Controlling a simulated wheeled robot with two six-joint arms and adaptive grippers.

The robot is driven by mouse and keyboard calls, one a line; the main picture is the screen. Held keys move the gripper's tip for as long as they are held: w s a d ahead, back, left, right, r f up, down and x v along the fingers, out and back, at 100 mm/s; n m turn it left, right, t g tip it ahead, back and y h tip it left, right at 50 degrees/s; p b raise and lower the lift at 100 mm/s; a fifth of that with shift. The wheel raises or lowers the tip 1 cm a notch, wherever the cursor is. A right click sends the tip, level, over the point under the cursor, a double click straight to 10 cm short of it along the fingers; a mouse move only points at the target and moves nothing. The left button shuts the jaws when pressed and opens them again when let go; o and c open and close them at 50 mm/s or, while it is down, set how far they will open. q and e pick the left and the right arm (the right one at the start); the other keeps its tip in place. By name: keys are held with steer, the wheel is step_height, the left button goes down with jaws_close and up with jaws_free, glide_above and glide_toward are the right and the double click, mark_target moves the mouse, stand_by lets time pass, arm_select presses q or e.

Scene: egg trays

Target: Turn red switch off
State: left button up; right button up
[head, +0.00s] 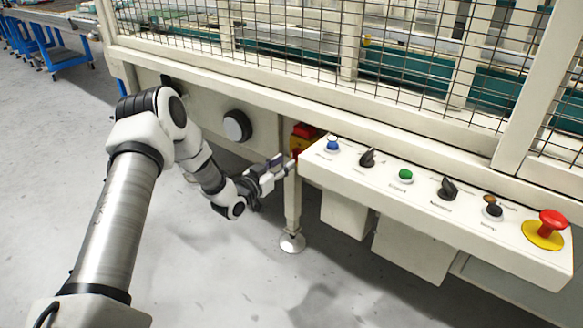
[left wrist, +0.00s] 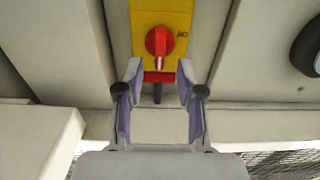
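The red switch (left wrist: 159,41) is a round red knob on a yellow plate (left wrist: 172,14) in the left wrist view. A white mark runs along the knob, in line with the plate's length. In the head view the yellow and red switch box (head: 304,134) shows behind the left end of the control panel, partly hidden. My left gripper (left wrist: 158,75) is open, its two fingertips apart just short of the knob, one towards each side of it. No contact shows. In the head view the left gripper (head: 287,163) reaches towards the box. My right gripper is not in view.
A slanted control panel (head: 440,232) with several buttons and a red emergency stop (head: 552,222) juts out right of the left gripper. A machine leg (head: 292,205) stands close by the gripper. Mesh fencing (head: 280,40) rises above. The floor at left is clear.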

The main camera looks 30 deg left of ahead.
mark_target(292, 157)
arm_select(q)
steer(key=w, duration=0.1)
steer(key=w+b, duration=0.1)
steer(key=w, duration=0.1)
steer(key=shift+d+f, duration=0.1)
steer(key=shift+f, duration=0.1)
steer(key=shift+w+r, duration=0.15)
steer(key=shift+w, duration=0.2)
jaws_close()
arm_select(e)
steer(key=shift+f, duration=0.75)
